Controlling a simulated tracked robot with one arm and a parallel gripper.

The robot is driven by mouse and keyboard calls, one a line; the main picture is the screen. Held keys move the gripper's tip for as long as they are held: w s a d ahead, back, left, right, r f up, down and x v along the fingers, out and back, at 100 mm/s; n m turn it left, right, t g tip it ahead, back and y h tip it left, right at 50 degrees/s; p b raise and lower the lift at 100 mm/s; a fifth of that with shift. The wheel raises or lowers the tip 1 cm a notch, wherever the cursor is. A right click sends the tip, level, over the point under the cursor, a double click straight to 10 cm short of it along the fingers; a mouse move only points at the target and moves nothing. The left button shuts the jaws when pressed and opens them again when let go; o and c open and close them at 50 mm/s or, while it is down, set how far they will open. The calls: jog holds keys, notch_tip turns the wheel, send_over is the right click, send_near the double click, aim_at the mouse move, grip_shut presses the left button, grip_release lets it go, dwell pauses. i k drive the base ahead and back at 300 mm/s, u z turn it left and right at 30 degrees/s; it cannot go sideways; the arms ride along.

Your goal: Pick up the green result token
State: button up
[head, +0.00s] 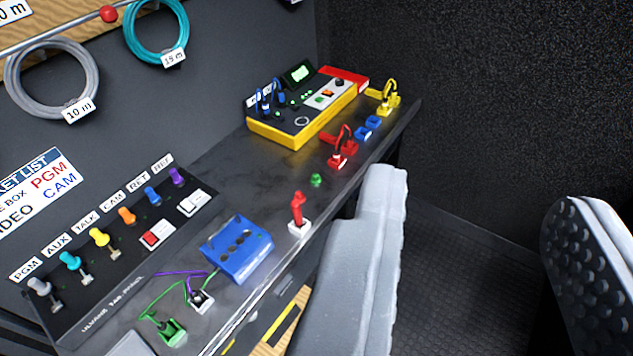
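The green token (316,180) is a small green piece lying on the dark bench top, between a red lever-like piece and a red connector. My gripper (478,188) is open, with one pale finger at the lower middle and the other, with a dark studded pad, at the right edge. Nothing is between the fingers. The left finger's tip is to the right of the token in the picture and apart from it.
A yellow tester box (300,108) stands at the bench's back. A red upright piece (298,210), a red connector (343,148), blue blocks (368,127) and a blue box (237,250) are around the token. A socket panel (120,240) is left. Dark floor (465,260) is clear.

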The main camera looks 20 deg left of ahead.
aim_at(315, 180)
jog(key=u, duration=0.1)
jog(key=i, duration=1)
jog(key=z, duration=0.1)
